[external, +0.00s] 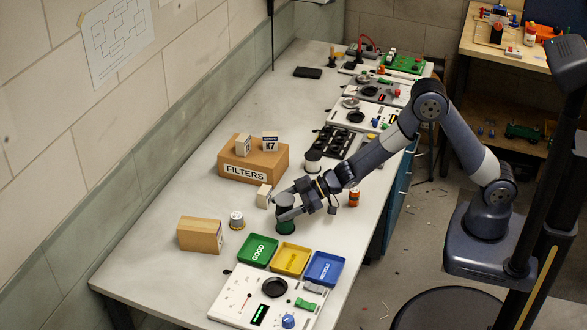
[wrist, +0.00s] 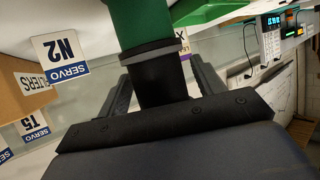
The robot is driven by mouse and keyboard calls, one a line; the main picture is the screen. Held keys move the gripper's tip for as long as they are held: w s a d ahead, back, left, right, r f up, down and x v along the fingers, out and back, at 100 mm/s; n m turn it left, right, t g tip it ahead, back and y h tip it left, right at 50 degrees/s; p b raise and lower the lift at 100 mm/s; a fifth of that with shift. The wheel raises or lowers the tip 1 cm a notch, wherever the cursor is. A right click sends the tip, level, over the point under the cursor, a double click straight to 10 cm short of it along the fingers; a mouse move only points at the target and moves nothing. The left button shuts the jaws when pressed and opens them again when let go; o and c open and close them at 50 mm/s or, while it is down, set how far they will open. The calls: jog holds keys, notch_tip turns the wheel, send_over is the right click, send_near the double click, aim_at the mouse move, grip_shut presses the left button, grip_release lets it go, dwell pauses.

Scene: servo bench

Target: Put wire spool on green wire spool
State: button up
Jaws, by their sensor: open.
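A dark wire spool (wrist: 163,88) stands upright on the green wire spool (wrist: 140,20), with a grey rim between them; the wrist view is upside down. In the external view the dark, grey-topped spool (external: 285,202) sits above the green spool (external: 285,228) on the bench. They look touching and roughly lined up. My gripper (external: 287,208) is level with the dark spool, its fingers on either side of it. In the wrist view my gripper (wrist: 164,88) is open around the spool; finger contact is hard to tell.
A FILTERS carton (external: 253,162) with small servo boxes stands behind. A small box (external: 264,196), a white-topped dark cylinder (external: 313,161) and an orange can (external: 354,198) are close by. Green (external: 258,249), yellow (external: 291,258) and blue (external: 325,268) trays lie in front.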

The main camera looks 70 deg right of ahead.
jog(key=shift+r+p, duration=0.3)
jog(key=b+v, duration=0.1)
jog(key=v, duration=1.1)
